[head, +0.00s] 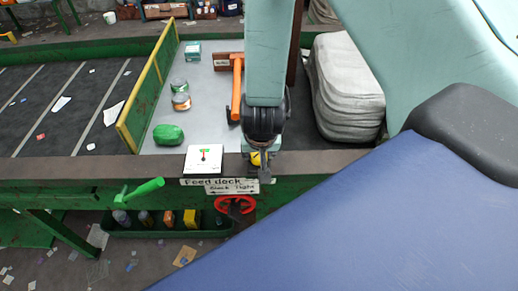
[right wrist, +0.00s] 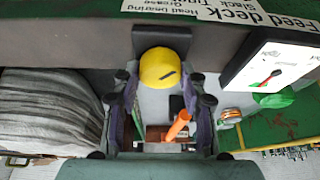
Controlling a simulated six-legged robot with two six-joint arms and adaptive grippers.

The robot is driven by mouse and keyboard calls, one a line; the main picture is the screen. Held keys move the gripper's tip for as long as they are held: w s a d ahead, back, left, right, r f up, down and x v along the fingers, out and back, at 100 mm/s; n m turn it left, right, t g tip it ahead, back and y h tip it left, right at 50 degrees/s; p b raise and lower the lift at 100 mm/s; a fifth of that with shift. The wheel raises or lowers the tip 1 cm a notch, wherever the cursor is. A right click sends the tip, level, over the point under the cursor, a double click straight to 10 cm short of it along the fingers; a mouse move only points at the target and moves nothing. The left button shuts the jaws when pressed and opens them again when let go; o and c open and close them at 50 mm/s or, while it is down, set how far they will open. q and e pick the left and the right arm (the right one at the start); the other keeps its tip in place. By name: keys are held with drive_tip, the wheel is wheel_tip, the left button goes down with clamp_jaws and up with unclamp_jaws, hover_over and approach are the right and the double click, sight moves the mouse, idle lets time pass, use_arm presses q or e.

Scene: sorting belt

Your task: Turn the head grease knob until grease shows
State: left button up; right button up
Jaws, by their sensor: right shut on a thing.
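The yellow grease knob (right wrist: 160,68) sits on a dark mount at the belt frame's edge, with a short dark mark on its face. My right gripper (right wrist: 160,84) is shut on it, one finger on each side. In the head view the knob (head: 255,158) shows only as a small yellow patch below my right gripper (head: 260,150), which covers most of it. A label reading "Head bearing Grease" (right wrist: 168,10) is above the knob in the wrist view. I see no grease around the knob. My left gripper is not in view.
A white dial plate (head: 204,159) stands left of the knob, above the "Feed deck" label (head: 213,182). A red handwheel (head: 235,205) and a green handle (head: 145,189) are below. A grey sack stack (head: 346,85) is close on the right. Cans and an orange-handled tool lie on the deck.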

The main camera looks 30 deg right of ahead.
drive_tip(key=shift+s+f, duration=0.1)
drive_tip(key=shift+s, duration=0.1)
drive_tip(key=o, duration=1.1)
drive_tip(key=shift+a, duration=0.1)
drive_tip(key=shift+o, duration=0.2)
drive_tip(key=shift+w, duration=0.1)
drive_tip(key=shift+r, duration=0.45)
drive_tip(key=v, duration=1.1)
drive_tip(key=shift+r, duration=0.25)
